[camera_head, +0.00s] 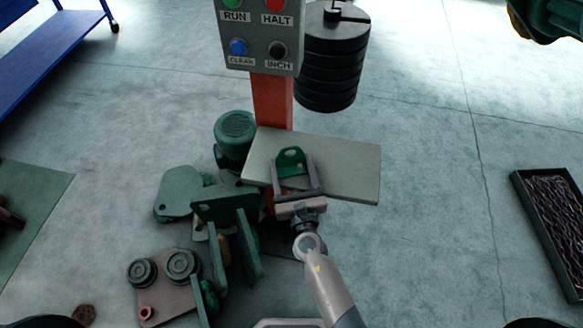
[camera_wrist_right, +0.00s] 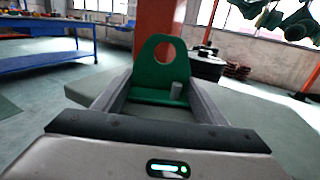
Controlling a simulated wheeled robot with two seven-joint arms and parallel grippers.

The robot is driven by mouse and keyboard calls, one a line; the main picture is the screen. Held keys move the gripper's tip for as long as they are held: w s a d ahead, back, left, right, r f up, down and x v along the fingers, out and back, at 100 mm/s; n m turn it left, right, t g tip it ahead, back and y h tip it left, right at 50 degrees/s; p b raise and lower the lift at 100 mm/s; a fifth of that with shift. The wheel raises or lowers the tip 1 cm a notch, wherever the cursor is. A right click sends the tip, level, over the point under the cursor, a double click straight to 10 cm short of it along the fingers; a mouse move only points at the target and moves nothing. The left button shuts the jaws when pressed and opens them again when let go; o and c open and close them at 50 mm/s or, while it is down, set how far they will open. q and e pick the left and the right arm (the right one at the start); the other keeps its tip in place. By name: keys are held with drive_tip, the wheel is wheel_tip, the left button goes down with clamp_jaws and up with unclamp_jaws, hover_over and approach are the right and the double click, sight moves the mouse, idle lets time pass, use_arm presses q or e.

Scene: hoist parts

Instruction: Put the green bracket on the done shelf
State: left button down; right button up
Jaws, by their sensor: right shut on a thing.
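The green bracket (camera_head: 290,158) has an upright lug with a round hole; it also shows in the wrist view (camera_wrist_right: 158,62), upright, with a small grey peg-like piece at its base. My right gripper (camera_head: 293,172) is shut on the bracket, one finger at each side. It holds the bracket over the left part of a flat grey shelf (camera_head: 350,170) on the red post, which I take for the done shelf. The shelf also shows in the wrist view (camera_wrist_right: 262,115). I cannot tell whether the bracket's base touches the shelf. My left gripper is not in view.
A control box (camera_head: 258,35) with buttons sits on the red post (camera_head: 272,100). Black stacked weights (camera_head: 330,60) hang behind. Green hoist parts (camera_head: 225,205) and a motor (camera_head: 236,135) lie left of the shelf. A chain tray (camera_head: 550,225) is at right. Floor right of the shelf is clear.

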drive_tip(key=shift+f, duration=0.1)
drive_tip(key=o, duration=1.5)
drive_tip(key=shift+o, duration=0.2)
drive_tip(key=shift+r, duration=0.2)
drive_tip(key=shift+s+f, duration=0.15)
drive_tip(key=shift+s, duration=0.2)
drive_tip(key=s+d+b, duration=0.2)
drive_tip(key=s, duration=0.9)
drive_tip(key=shift+d, duration=0.15)
